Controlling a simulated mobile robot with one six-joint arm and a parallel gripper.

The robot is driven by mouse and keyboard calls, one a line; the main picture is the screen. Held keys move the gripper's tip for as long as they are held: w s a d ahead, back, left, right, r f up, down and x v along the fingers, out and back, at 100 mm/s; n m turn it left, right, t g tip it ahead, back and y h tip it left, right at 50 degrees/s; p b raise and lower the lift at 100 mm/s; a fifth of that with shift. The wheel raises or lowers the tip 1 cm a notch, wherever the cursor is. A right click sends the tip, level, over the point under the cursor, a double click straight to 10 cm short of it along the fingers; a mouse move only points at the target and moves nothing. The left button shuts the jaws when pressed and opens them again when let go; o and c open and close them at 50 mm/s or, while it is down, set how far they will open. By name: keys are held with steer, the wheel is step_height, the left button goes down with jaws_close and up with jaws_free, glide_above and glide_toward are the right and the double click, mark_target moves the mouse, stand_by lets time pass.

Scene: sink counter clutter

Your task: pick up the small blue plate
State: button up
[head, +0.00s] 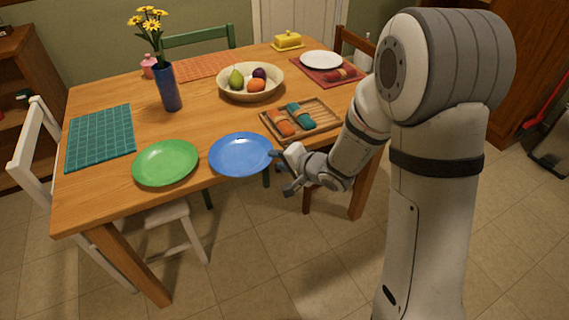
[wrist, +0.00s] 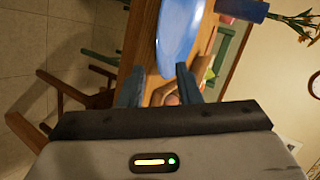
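The small blue plate (head: 240,154) lies by the table's front edge, right of a green plate. In the wrist view the blue plate (wrist: 180,35) shows at the top, seen steeply tilted because the camera is turned. My gripper (head: 279,172) is at the plate's right side, by the table edge. In the wrist view the gripper's two fingers (wrist: 158,84) stand apart, with the plate's near rim in the gap, closer to the right finger. I cannot tell whether a finger touches the plate.
The green plate (head: 165,162) sits close on the left. A wooden tray (head: 322,128) with rolled cloths, a fruit bowl (head: 233,95) and a blue vase (head: 168,88) with yellow flowers stand behind. A teal placemat (head: 100,137) lies at the left. A white chair (head: 38,140) stands beside the table.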

steer(key=shift+x, duration=1.55)
steer(key=shift+c, duration=0.5)
jaws_close()
